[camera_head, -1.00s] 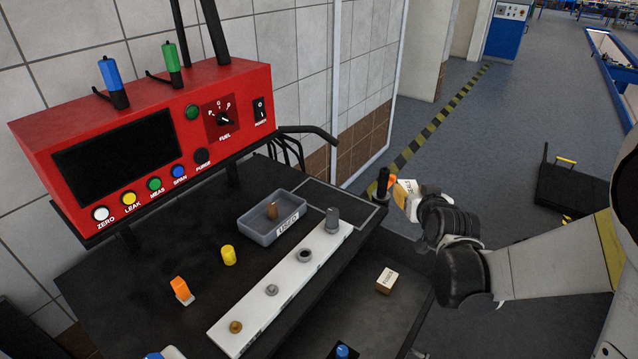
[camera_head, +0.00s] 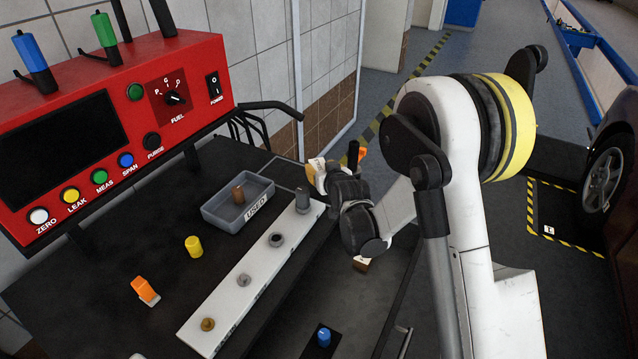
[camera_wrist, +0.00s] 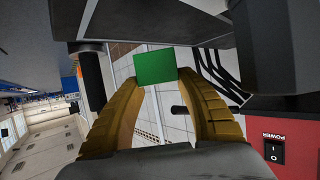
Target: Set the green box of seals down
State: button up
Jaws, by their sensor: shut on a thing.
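The green box of seals (camera_wrist: 155,66) shows in the wrist view between the tips of my gripper's two yellow-brown fingers (camera_wrist: 155,84). My gripper is shut on it. In the head view my gripper (camera_head: 316,172) is over the far right end of the dark bench, beyond the white strip. The green box cannot be made out there. I cannot tell how high it is above the bench top.
A grey USED tray (camera_head: 222,216) holds a brown piece, left of my gripper. A white strip (camera_head: 215,318) carries several fittings. A black post with an orange part (camera_head: 353,154) stands right of my gripper. A red tester (camera_head: 100,130) stands behind. A small box (camera_head: 361,265) sits lower down.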

jog(key=shift+w+a+f, duration=0.1)
jog(key=shift+w+f, duration=0.05)
jog(key=shift+f, duration=0.05)
jog(key=shift+f+b, duration=1.1)
jog(key=shift+f, duration=0.7)
jog(key=shift+f, duration=0.2)
jog(key=o, duration=1.1)
jog(key=shift+r, duration=0.1)
